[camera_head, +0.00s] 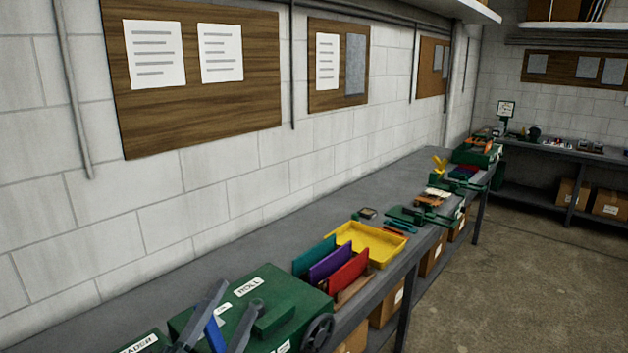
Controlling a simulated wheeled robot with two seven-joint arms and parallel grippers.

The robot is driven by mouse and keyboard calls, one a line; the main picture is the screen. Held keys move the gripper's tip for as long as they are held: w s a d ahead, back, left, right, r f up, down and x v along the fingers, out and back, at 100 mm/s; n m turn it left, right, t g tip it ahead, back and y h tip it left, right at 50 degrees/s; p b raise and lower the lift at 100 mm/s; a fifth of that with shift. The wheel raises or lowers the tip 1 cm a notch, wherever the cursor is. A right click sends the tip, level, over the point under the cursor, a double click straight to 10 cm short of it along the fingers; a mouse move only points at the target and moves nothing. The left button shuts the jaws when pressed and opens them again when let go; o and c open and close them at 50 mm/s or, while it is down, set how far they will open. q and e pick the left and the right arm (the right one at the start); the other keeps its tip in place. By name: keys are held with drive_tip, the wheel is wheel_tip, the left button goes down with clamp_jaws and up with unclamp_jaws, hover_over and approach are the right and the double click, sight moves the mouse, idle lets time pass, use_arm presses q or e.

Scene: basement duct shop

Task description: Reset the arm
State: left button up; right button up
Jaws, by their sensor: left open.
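My left gripper (240,294) shows at the bottom of the head view, its two grey fingers pointing up and apart. It is open, in front of the green machine labelled ROLL (285,283). A blue piece (213,336) shows between the fingers low down; I cannot tell whether it is part of the gripper or a separate thing. The rest of the left arm is cut off by the bottom edge. My right gripper is not in view.
A grey bench (300,222) runs along the block wall. Beside the green machine stand teal, purple and red upright panels (330,264), then a yellow tray (366,245). Green tools (420,215) lie farther along. Cardboard boxes sit below. Open floor (530,270) is at right.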

use_arm(q)
drive_tip(key=s+a+f+n+g+y, duration=0.2)
drive_tip(key=s+a+f+n+g, duration=0.15)
drive_tip(key=f, duration=0.45)
drive_tip(key=s+a+f+n+g+y, duration=0.2)
drive_tip(key=f+n+y, duration=0.15)
drive_tip(key=f, duration=0.45)
drive_tip(key=s+a+f+n+g+y, duration=0.2)
drive_tip(key=s+f+n+g, duration=0.15)
drive_tip(key=f, duration=0.45)
drive_tip(key=s+f+n+g, duration=0.2)
drive_tip(key=s+f+g, duration=0.2)
drive_tip(key=s+f, duration=0.45)
drive_tip(key=s+f+n+g, duration=0.3)
drive_tip(key=s+f+g, duration=0.15)
drive_tip(key=s, duration=0.75)
wheel_tip(320, 180, down, 36)
drive_tip(key=s+b, duration=0.2)
drive_tip(key=b, duration=0.6)
drive_tip(key=s+a+f+g+b, duration=0.1)
drive_tip(key=s+a+f+b, duration=0.1)
drive_tip(key=s+f, duration=0.7)
drive_tip(key=s+a+f+g+b, duration=0.1)
drive_tip(key=s+f+b, duration=0.4)
drive_tip(key=s+f, duration=0.4)
wheel_tip(320, 180, down, 7)
drive_tip(key=shift+a+f+m, duration=0.15)
drive_tip(key=shift+a+m, duration=0.2)
drive_tip(key=shift+a, duration=0.05)
